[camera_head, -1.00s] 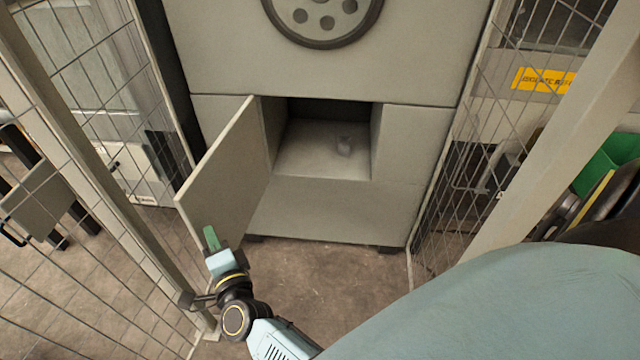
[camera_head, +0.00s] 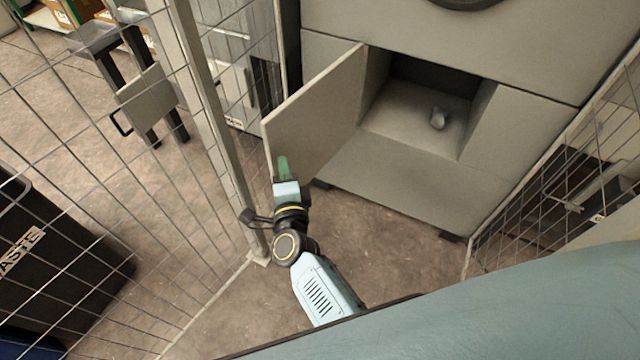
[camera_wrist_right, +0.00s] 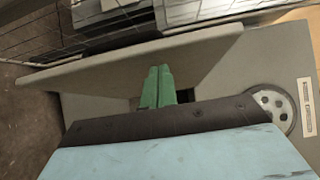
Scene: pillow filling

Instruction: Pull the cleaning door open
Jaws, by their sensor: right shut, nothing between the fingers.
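The cleaning door (camera_head: 318,112) is a flat grey panel, swung wide open to the left of a square opening (camera_head: 425,100) in the grey machine. A small pale lump (camera_head: 438,118) lies on the floor of the opening. My right gripper (camera_head: 283,167) has green fingers, shut and empty, at the lower free edge of the door. I cannot tell whether they touch it. In the right wrist view the shut green fingers (camera_wrist_right: 157,88) are in front of the door panel (camera_wrist_right: 125,62). My left gripper is not in view.
A wire mesh fence with a grey post (camera_head: 215,120) stands close to the left of my right gripper. More mesh (camera_head: 590,160) stands right of the machine. A black waste bin (camera_head: 50,250) is at the far left. Bare floor (camera_head: 385,235) lies before the machine.

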